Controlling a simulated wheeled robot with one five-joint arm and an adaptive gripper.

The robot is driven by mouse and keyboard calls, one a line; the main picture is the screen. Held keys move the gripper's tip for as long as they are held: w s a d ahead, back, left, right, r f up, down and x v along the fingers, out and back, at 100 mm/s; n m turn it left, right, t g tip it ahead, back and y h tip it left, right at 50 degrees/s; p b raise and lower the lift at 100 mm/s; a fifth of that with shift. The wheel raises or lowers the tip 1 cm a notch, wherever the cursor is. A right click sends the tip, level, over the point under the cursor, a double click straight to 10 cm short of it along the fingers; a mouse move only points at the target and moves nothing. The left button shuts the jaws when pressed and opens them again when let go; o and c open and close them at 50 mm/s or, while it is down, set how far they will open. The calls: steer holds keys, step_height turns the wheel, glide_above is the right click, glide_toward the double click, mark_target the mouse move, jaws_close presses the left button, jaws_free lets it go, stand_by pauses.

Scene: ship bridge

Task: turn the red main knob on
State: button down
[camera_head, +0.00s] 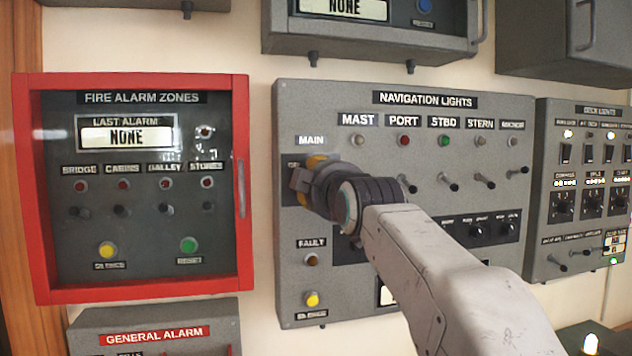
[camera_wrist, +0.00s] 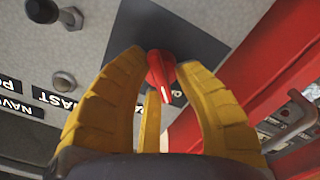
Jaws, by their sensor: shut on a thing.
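The red main knob (camera_wrist: 161,72) sits on a dark plate (camera_wrist: 190,40) of the grey navigation lights panel (camera_head: 460,115). In the wrist view its narrow, pale-marked end points down in the picture. My gripper (camera_wrist: 160,65) is shut on the knob, with yellow fingers on both sides of it and a third finger below. In the head view my gripper (camera_head: 312,180) is at the panel's left side, under the MAIN label (camera_head: 311,141), and hides the knob. Most of the lettering around the knob is covered.
The red-framed fire alarm box (camera_head: 130,83) stands close on the left, with a handle (camera_head: 240,188) on its near edge. Toggle switches (camera_head: 450,184) stick out to the right of my gripper. A deck lights panel (camera_head: 585,190) is farther right. Another grey box (camera_head: 370,40) hangs above.

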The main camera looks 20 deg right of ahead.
steer(key=m, duration=0.4)
steer(key=shift+m, duration=0.3)
steer(key=m, duration=0.4)
steer(key=shift+r+b, duration=0.1)
steer(key=shift+b, duration=0.25)
steer(key=m, duration=0.5)
steer(key=shift+s+d+r+m+b, duration=0.1)
steer(key=shift+m+b, duration=0.1)
steer(key=shift+m, duration=0.7)
steer(key=shift+r+m+b, duration=0.1)
steer(key=shift+m+b, duration=0.05)
steer(key=shift+m, duration=0.75)
steer(key=c, duration=1.3)
jaws_free()
steer(key=o, duration=0.4)
steer(key=shift+f, duration=0.25)
steer(key=shift+s, duration=5.9)
